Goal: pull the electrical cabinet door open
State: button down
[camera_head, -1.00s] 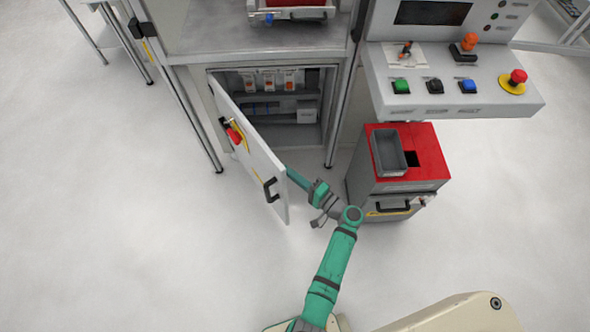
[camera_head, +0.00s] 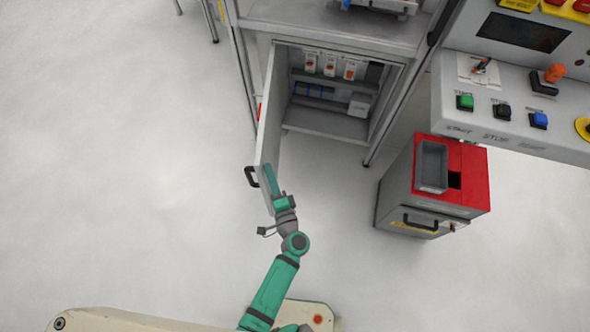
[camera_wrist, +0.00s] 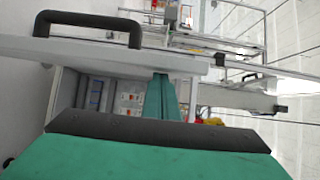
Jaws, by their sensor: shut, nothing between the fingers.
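The electrical cabinet door (camera_head: 268,124) stands wide open, hinged on the left side of the cabinet (camera_head: 325,99). Its black handle (camera_head: 251,177) is on the outer face near the free edge, and it also shows in the wrist view (camera_wrist: 88,27). My gripper (camera_head: 268,172) is at the inner side of the door near the free edge, with its teal fingers shut and empty. It is on the opposite side of the panel from the handle. Whether the fingers touch the panel I cannot tell. In the wrist view the fingers (camera_wrist: 161,97) point past the door edge.
Inside the cabinet are breakers (camera_head: 330,67) and a white box (camera_head: 358,105). The floor left of the door is clear.

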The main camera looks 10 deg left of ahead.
jog(key=a, duration=0.6)
jog(key=shift+s, duration=0.25)
jog(key=d, duration=0.3)
jog(key=shift+w+d, duration=0.1)
jog(key=shift+d, duration=0.3)
jog(key=s+d, duration=0.2)
jog(key=s, duration=0.8)
jog(key=shift+s, duration=0.15)
